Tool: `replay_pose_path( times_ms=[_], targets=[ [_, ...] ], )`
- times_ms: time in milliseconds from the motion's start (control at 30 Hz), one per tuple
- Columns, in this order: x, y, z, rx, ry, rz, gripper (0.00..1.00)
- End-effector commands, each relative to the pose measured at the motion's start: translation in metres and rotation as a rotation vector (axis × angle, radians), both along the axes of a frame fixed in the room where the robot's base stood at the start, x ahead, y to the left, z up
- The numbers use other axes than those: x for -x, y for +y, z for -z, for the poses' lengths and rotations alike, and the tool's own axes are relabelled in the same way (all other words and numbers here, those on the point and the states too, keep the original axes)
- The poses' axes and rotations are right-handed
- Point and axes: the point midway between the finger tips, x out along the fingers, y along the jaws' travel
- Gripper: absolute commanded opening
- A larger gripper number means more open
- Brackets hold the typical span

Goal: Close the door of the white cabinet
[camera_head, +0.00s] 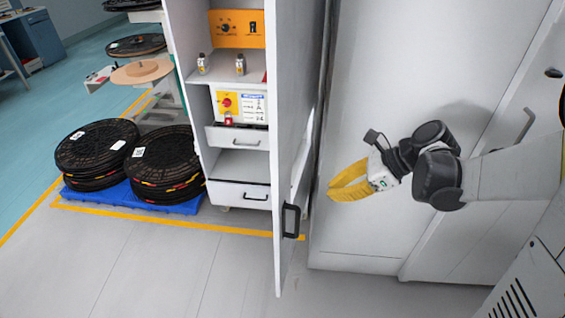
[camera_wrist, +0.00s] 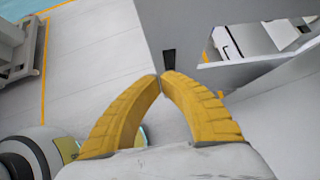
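The white cabinet (camera_head: 190,50) stands left of centre in the head view, its shelves and drawers exposed. Its door (camera_head: 288,120) stands wide open, swung out towards the camera, with a black handle (camera_head: 290,221) near its lower free edge. My gripper (camera_head: 332,193) has yellow fingers and is right of the door in the head view, apparently empty. In the wrist view the fingertips (camera_wrist: 162,78) meet, with the grey door panel (camera_wrist: 195,30) and a dark handle (camera_wrist: 168,60) beyond them. Whether the tips touch the door is unclear.
Stacked black reels (camera_head: 95,150) sit on a blue pallet (camera_head: 120,195) left of the cabinet. Large pale cabinet fronts (camera_head: 400,70) stand behind my arm on the right. The floor (camera_head: 170,270) before the open cabinet is clear.

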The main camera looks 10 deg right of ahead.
Motion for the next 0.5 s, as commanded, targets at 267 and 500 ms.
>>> replay_pose_path(
  times_ms=[267, 500],
  targets=[
    [-0.008, 0.014, 0.019, -0.028, 0.025, 0.021, 0.00],
    [-0.022, 0.047, 0.056, -0.026, 0.023, 0.019, 0.00]
  ],
)
